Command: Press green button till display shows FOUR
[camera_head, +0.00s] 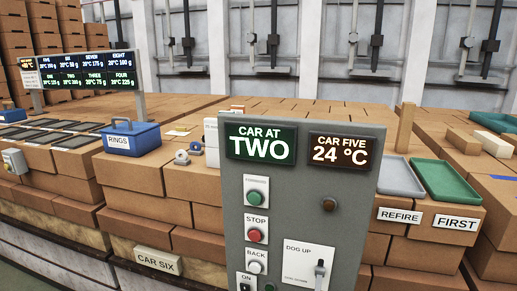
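A grey control panel (300,200) stands upright close in front of me. Its green display (260,144) at the top left reads "CAR AT TWO". The green button (254,197) sits below that display, under a small label too small to read surely. A red button (254,235) labelled STOP and a white button (254,267) labelled BACK are below it. A second display (339,152) reads "CAR FIVE 24 °C". Neither of my grippers shows in the head view, and nothing touches the green button.
The panel also carries a lever (319,272) marked DOG UP and a dark round knob (328,205). Brick stacks (140,185) fill the space behind. A blue RINGS box (131,138) stands left, with grey (400,178) and green (444,181) trays right. The panel's front is unobstructed.

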